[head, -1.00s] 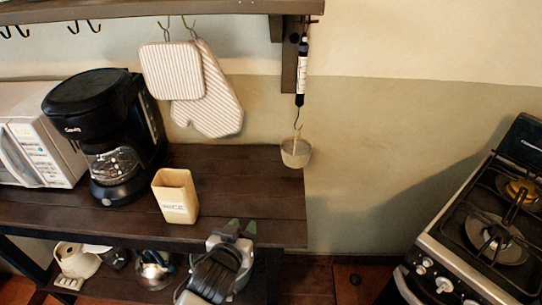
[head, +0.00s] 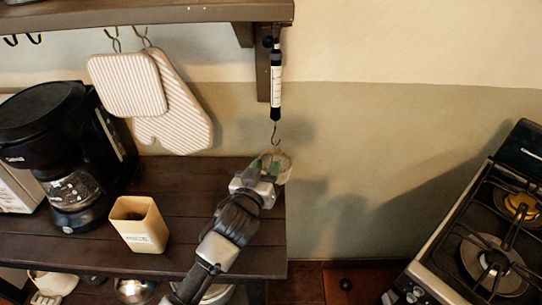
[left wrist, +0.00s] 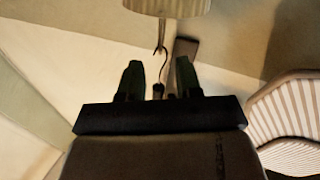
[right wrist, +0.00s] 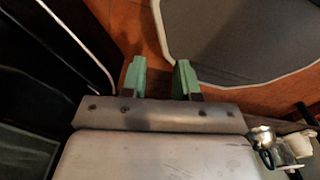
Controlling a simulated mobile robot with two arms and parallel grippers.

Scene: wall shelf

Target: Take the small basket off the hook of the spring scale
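The spring scale (head: 276,85) hangs from the shelf bracket with its hook (head: 275,138) at the bottom. The small pale basket (head: 285,168) hangs at the hook, partly hidden by my left gripper (head: 267,168). In the left wrist view the basket (left wrist: 165,6) is at the top edge, its handle reaching to the hook (left wrist: 164,62). My left gripper (left wrist: 160,72) is open, with handle and hook showing in line with the gap between its fingers; I see no grip. My right gripper (right wrist: 158,78) is open and empty, away from the scale and outside the head view.
A striped pot holder (head: 127,84) and mitt (head: 178,110) hang left of the scale. A coffee maker (head: 60,150) and beige box (head: 140,225) stand on the counter (head: 185,180). A stove (head: 470,245) is at the right; the wall between is clear.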

